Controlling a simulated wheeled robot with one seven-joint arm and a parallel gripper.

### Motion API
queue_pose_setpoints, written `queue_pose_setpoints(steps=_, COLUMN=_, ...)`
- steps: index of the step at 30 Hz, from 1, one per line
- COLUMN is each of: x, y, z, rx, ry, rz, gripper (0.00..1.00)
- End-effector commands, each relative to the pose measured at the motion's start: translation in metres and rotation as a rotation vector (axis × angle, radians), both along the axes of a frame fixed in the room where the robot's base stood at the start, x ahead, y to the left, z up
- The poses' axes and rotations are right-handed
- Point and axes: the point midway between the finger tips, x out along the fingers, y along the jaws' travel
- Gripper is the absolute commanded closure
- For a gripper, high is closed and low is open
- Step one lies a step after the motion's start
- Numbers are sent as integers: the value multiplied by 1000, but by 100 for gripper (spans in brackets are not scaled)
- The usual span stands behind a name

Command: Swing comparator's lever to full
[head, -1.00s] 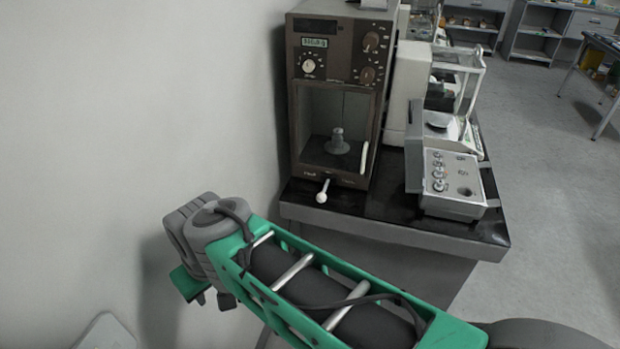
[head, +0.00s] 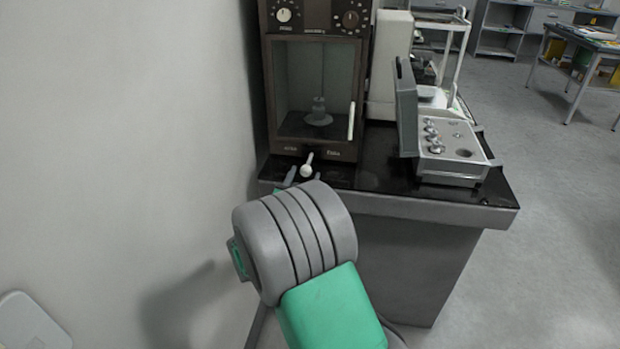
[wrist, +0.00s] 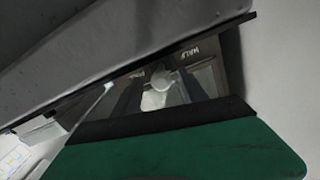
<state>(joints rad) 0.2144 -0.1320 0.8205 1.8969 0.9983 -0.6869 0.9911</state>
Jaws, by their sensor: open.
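The comparator (head: 314,150) is a dark brown cabinet with a glass-fronted chamber, standing on the black tabletop. Its lever (head: 306,171) is a short pale stalk with a round white knob at the bottom front, leaning slightly left between two small labels. In the wrist view the knob of the lever (wrist: 162,81) shows close up, with the labels HALF and apparently FULL behind it. My gripper (head: 303,179) is open at the lever, mostly hidden by my wrist. In the wrist view the knob appears between its grey and green parts; I cannot tell whether they touch it.
A grey open-lidded box of weights (head: 452,174) sits right of the comparator, with a white balance (head: 437,97) behind it. The black table (head: 480,196) has its front edge beneath my wrist. A pale wall (head: 120,130) is close on the left.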

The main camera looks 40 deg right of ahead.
Motion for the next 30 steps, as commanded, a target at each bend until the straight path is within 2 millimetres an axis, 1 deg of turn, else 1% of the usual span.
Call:
queue_pose_setpoints(steps=4, x=8, y=-11, z=3, rx=-19, ry=-16, rz=5, gripper=50)
queue_pose_setpoints(steps=12, x=38, y=-52, z=3, rx=-16, ry=-14, rz=4, gripper=50)
queue_pose_setpoints(steps=15, x=45, y=-60, z=2, rx=-16, ry=-13, rz=6, gripper=50)
queue_pose_setpoints(steps=18, x=48, y=-63, z=2, rx=-17, ry=-14, rz=7, gripper=50)
queue_pose_setpoints(steps=24, x=48, y=-62, z=2, rx=-17, ry=-13, rz=8, gripper=50)
queue_pose_setpoints(steps=30, x=48, y=-62, z=2, rx=-17, ry=-13, rz=8, gripper=67)
